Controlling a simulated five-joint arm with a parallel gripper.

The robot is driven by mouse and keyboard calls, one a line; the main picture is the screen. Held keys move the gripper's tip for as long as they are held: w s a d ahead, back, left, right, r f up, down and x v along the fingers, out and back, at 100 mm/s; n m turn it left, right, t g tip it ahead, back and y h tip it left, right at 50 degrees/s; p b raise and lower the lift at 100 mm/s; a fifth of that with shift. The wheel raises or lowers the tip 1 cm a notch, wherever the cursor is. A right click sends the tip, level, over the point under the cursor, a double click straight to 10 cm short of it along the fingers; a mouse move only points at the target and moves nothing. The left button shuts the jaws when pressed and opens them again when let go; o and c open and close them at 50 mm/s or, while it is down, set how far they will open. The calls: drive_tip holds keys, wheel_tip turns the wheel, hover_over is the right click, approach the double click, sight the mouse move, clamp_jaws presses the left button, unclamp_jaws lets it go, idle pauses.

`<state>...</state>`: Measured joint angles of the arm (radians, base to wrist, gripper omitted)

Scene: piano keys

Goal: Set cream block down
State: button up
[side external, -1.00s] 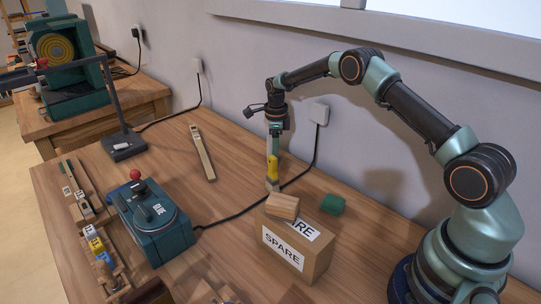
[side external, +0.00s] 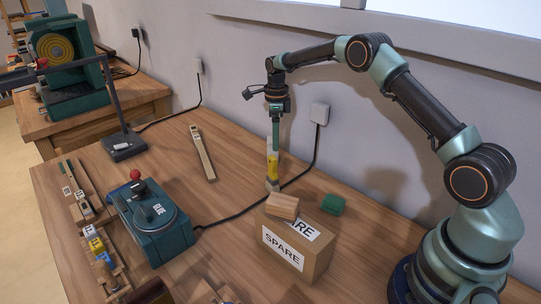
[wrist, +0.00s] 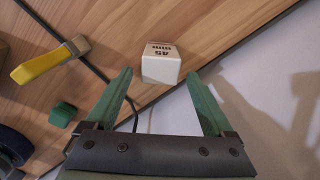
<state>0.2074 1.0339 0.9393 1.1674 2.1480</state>
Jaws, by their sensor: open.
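The cream block (wrist: 161,66), marked with dark lettering, stands on the wooden bench top in the wrist view. It lies just beyond and between my gripper's (wrist: 164,75) two green fingers, with clear gaps to both. In the side view my gripper (side external: 276,148) points down at the back of the bench, near the wall. The block is small and partly hidden there, behind the yellow brush (side external: 272,168). The gripper is open and holds nothing.
A cardboard SPARE box (side external: 290,254) with a wooden block (side external: 282,206) on top stands in front. A green block (side external: 333,204) sits beside it. A black cable (wrist: 85,65) crosses the bench near the brush.

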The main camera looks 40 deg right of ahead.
wheel_tip(320, 180, up, 6)
drive_tip(key=shift+r, duration=0.1)
drive_tip(key=s+a+r+n+t, duration=0.1)
drive_tip(key=s+a+r+n, duration=0.2)
drive_tip(key=s+r+n, duration=0.3)
drive_tip(key=s+a+r+n+t, duration=0.2)
drive_tip(key=s+a+r+n, duration=0.2)
drive_tip(key=r+n, duration=0.3)
drive_tip(key=s+a+n+t, duration=0.1)
drive_tip(key=s+a+n, duration=0.1)
drive_tip(key=s+n, duration=0.5)
drive_tip(key=s+a+n+t, duration=0.1)
drive_tip(key=s+a+n, duration=0.1)
drive_tip(key=s+n, duration=0.5)
drive_tip(key=shift+s+a+f+t, duration=0.3)
drive_tip(key=shift+s+f, duration=0.1)
drive_tip(key=shift+s, duration=0.8)
